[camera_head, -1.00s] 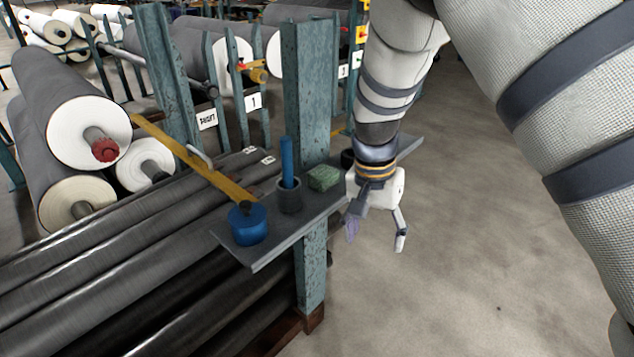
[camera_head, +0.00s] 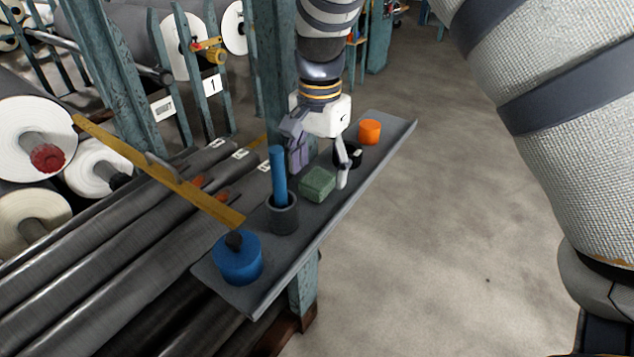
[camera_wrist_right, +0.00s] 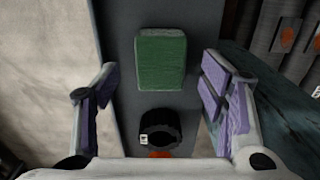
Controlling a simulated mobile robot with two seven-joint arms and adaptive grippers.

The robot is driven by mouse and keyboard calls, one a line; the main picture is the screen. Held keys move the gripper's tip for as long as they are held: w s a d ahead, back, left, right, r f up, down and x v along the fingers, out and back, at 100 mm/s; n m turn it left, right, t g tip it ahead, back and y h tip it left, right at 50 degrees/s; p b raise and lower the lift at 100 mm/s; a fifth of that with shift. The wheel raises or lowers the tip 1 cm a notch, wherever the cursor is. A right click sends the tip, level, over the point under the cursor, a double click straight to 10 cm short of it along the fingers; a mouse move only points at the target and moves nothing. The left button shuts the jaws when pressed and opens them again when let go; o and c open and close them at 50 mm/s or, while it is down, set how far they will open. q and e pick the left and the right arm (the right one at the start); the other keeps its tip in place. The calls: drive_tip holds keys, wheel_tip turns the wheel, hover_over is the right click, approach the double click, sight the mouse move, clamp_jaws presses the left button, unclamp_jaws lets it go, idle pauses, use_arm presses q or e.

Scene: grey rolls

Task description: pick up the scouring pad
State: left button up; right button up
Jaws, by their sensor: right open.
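The scouring pad (camera_head: 318,184) is a green block lying on the narrow grey shelf (camera_head: 338,206). It also shows in the right wrist view (camera_wrist_right: 161,60), at the upper middle, ahead of the fingers. My right gripper (camera_head: 320,165) is open above the shelf, just behind the pad in the head view. In the right wrist view its purple-padded fingers (camera_wrist_right: 160,92) are spread wide, one to each side, with nothing between the tips touching them. My left gripper is not in view.
A black ring (camera_wrist_right: 160,130) lies on the shelf close to the pad, with an orange cylinder (camera_head: 369,131) beyond it. A grey cup (camera_head: 283,219) with a blue stick (camera_head: 278,175) and a blue container (camera_head: 237,260) stand on the near side. A blue-green post (camera_head: 272,80) rises beside the shelf.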

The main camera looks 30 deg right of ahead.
sight(319, 176)
wheel_tip(319, 176, down, 2)
drive_tip(key=shift+f, duration=0.25)
drive_tip(key=c, duration=1.2)
wheel_tip(319, 176, up, 10)
drive_tip(key=shift+r, duration=0.1)
drive_tip(key=o, duration=0.5)
drive_tip(key=c, duration=0.4)
